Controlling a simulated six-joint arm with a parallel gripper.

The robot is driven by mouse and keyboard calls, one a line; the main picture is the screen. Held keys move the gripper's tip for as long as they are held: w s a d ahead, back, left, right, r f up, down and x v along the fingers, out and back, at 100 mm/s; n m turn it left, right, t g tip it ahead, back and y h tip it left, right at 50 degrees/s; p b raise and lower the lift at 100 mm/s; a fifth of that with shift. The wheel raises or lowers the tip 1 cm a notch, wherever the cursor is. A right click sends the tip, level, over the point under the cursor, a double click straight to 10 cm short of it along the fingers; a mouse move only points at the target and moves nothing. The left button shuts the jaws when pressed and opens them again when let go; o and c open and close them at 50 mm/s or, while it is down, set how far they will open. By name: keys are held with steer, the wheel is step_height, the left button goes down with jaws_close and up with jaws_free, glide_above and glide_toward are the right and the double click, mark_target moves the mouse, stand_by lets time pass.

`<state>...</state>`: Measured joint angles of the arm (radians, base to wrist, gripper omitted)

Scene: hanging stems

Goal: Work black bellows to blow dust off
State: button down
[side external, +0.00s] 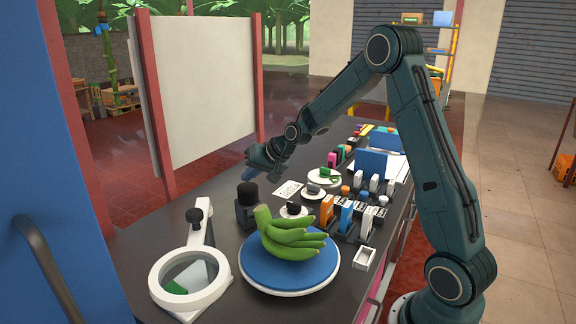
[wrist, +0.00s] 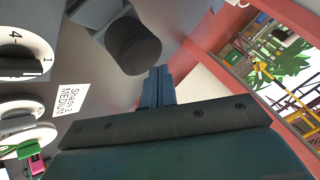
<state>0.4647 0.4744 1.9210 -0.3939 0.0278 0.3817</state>
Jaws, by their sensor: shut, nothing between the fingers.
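The black bellows (side external: 247,204) appears to be the dark upright piece with a rounded top, standing on the dark bench left of the middle. In the wrist view its dark round end (wrist: 133,46) shows just beyond my fingertips, on a grey body cut off by the top edge. My gripper (side external: 250,175) is above and behind the bellows, apart from it as far as I can tell. In the wrist view its blue fingers (wrist: 158,84) are together and hold nothing. I cannot make out any dust.
Green bananas (side external: 285,238) sit on a blue round stand (side external: 262,270) in front of the bellows. A white ring magnifier (side external: 160,298) stands at front left. Small white dishes (side external: 325,183), a printed card (wrist: 70,101) and several coloured blocks crowd the right. A white panel (side external: 205,80) stands behind.

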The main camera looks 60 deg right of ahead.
mark_target(247, 187)
steer(key=shift+f, duration=1.5)
stand_by(2.2)
steer(key=shift+r, duration=0.1)
stand_by(0.4)
steer(key=shift+r, duration=1.4)
steer(key=shift+r, duration=0.1)
steer(key=shift+r, duration=2.35)
steer(key=shift+a+r, duration=0.1)
